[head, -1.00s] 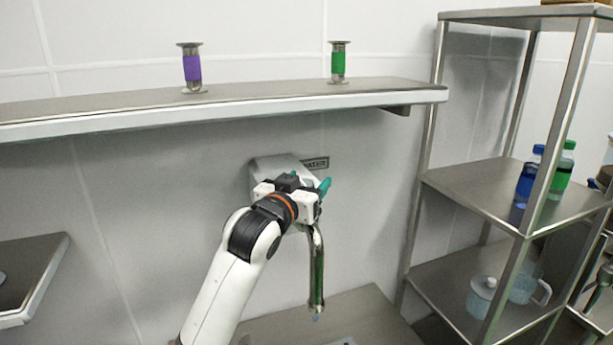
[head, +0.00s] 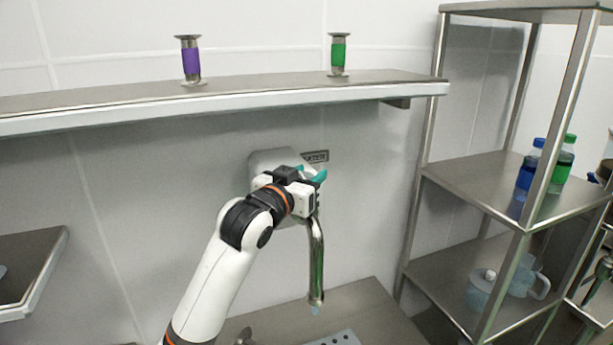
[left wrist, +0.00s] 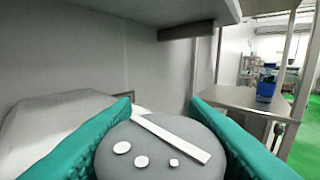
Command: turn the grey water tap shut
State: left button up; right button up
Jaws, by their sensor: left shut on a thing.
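The grey water tap is fixed to the wall under the shelf. Its curved metal spout (head: 316,262) hangs down, with a small bluish bit of water at its mouth. In the left wrist view the tap's round grey knob (left wrist: 160,150) shows, with a white bar and several white dots on it. My left gripper (head: 314,174) is shut on this knob, with a teal finger on each side in the left wrist view (left wrist: 162,125). In the head view my gripper hides most of the knob. My right gripper is not in view.
A wall shelf (head: 240,92) above holds a purple-banded piece (head: 191,62) and a green-banded piece (head: 338,54). A metal rack (head: 470,185) at the right holds bottles (head: 528,172) and light-blue jugs (head: 482,288). A metal counter (head: 375,305) lies below the spout.

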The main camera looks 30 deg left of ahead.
pick_arm(q)
jog(key=m+h, duration=0.2)
jog(key=h, duration=0.1)
jog(key=m+g+h+b, duration=0.1)
jog(key=h, duration=0.1)
jog(key=shift+d+m+h, duration=0.15)
jog(key=shift+m+h, duration=0.25)
jog(key=m+g+h+b, duration=0.4)
jog(key=h+b, duration=0.1)
jog(key=d+m+g+h+b, duration=0.1)
jog(key=m+h+b, duration=0.1)
jog(key=h, duration=0.1)
jog(key=shift+s+g+b, duration=0.3)
jog(key=shift+s+g, duration=0.05)
jog(key=shift+g, duration=0.05)
jog(key=shift+m+g+h+b, duration=0.3)
jog(key=shift+m+g, duration=0.2)
jog(key=m+g, duration=0.1)
jog(key=g+h, duration=0.1)
jog(key=m+g+h, duration=0.1)
jog(key=shift+s+d+r+m+g+b, duration=0.15)
jog(key=shift+s+r+m+g+b, duration=0.1)
jog(key=shift+m+g+b, duration=0.1)
jog(key=shift+s+m+g+h, duration=0.15)
jog(key=shift+m+g+h, duration=0.1)
jog(key=shift+m+g, duration=0.9)
jog(key=shift+s+m+g+h, duration=0.2)
jog(key=shift+m+g, duration=0.4)
jog(key=shift+g, duration=1.2)
